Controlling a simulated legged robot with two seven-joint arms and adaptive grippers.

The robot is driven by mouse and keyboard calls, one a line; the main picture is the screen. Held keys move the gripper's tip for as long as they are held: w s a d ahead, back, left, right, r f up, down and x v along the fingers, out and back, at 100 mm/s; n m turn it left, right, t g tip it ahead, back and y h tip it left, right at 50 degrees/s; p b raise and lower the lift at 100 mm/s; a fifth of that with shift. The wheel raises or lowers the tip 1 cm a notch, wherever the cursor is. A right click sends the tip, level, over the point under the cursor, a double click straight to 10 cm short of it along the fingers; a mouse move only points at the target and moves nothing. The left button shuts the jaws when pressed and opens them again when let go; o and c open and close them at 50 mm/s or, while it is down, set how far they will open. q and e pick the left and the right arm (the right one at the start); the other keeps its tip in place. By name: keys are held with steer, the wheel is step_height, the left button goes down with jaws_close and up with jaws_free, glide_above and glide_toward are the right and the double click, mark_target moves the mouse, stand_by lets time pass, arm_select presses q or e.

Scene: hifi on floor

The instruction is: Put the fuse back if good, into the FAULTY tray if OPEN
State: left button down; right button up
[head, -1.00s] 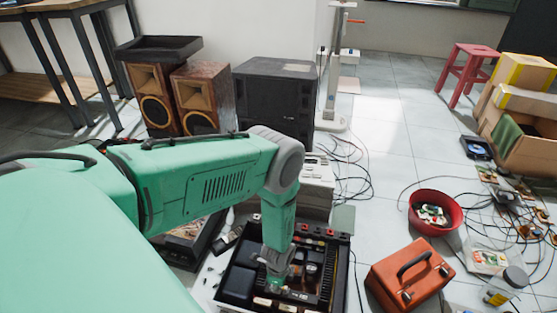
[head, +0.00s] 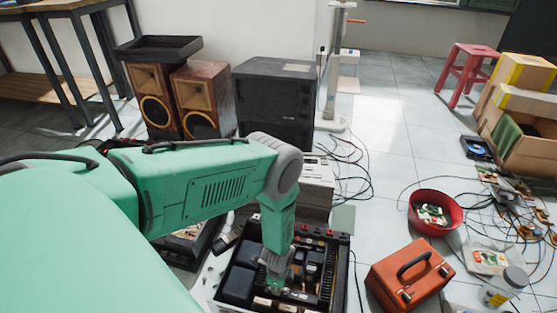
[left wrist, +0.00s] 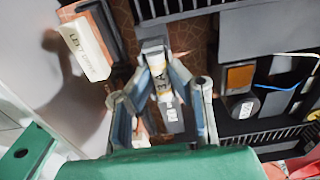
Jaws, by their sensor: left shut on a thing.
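The fuse (left wrist: 157,78) is a small pale cylinder with a printed marking, seen in the left wrist view. My left gripper (left wrist: 161,68) is shut on it, low inside the opened hifi unit (head: 228,290). In the head view, my left gripper (head: 275,283) is over the front middle of the unit, and the fuse is too small to make out. Whether the fuse sits in its holder or is just clear of it, I cannot tell. A black tray (head: 158,48) lies on top of the speakers; no FAULTY label is readable. My right gripper is not in view.
Inside the unit, a white labelled part (left wrist: 86,48), dark heat-sink fins (left wrist: 262,138) and loose wires surround the gripper. An orange case (head: 408,275) and a red bowl (head: 436,213) stand to the right. Cables trail over the tiled floor.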

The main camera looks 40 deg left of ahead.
arm_select(q)
steer(key=c, duration=1.4)
jaws_free()
steer(key=shift+c, duration=0.2)
step_height(320, 180, up, 12)
